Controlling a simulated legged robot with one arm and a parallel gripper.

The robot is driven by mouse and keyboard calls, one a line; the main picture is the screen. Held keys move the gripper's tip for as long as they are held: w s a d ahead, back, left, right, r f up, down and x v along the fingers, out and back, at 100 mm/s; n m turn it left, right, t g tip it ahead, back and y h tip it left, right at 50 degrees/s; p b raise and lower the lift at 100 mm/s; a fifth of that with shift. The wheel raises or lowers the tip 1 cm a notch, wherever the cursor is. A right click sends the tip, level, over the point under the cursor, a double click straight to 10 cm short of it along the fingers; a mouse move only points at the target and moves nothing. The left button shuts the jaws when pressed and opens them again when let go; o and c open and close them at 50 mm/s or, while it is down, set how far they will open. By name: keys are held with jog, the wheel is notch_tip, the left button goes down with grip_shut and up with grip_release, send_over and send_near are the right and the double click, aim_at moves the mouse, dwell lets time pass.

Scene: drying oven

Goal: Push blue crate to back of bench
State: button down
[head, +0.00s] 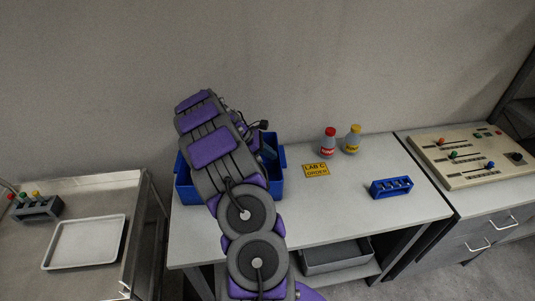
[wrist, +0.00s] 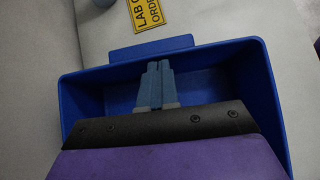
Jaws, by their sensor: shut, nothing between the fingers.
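The blue crate (head: 277,180) stands on the white bench (head: 320,217), at its left part near the wall. My arm covers much of it in the head view. In the wrist view the crate (wrist: 85,103) is open-topped, with a tab on one side. My gripper (wrist: 157,66) is over the crate's inside, its fingers together and empty, pointing toward the wall with the tab. I cannot tell whether the fingertips touch that wall.
A yellow sign (head: 316,170), a red-capped bottle (head: 328,142), a yellow-capped bottle (head: 352,140) and a blue rack (head: 391,187) are on the bench to the right. A control panel (head: 470,156) is farther right. A white tray (head: 85,242) lies on the left table.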

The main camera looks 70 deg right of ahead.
aim_at(284, 156)
jog(key=shift+s+d+f+p, duration=0.1)
jog(key=shift+s+d+p, duration=0.2)
jog(key=shift+s, duration=0.25)
jog(key=shift+s+d+r+p, duration=0.1)
jog(key=shift+s+d+p, duration=0.1)
jog(key=shift+s+p, duration=0.3)
jog(key=shift+s+d+f+p, duration=0.1)
jog(key=shift+s+d+p, duration=0.2)
jog(key=shift+s, duration=0.3)
jog(key=shift+w+a, duration=0.1)
jog(key=shift+w, duration=0.05)
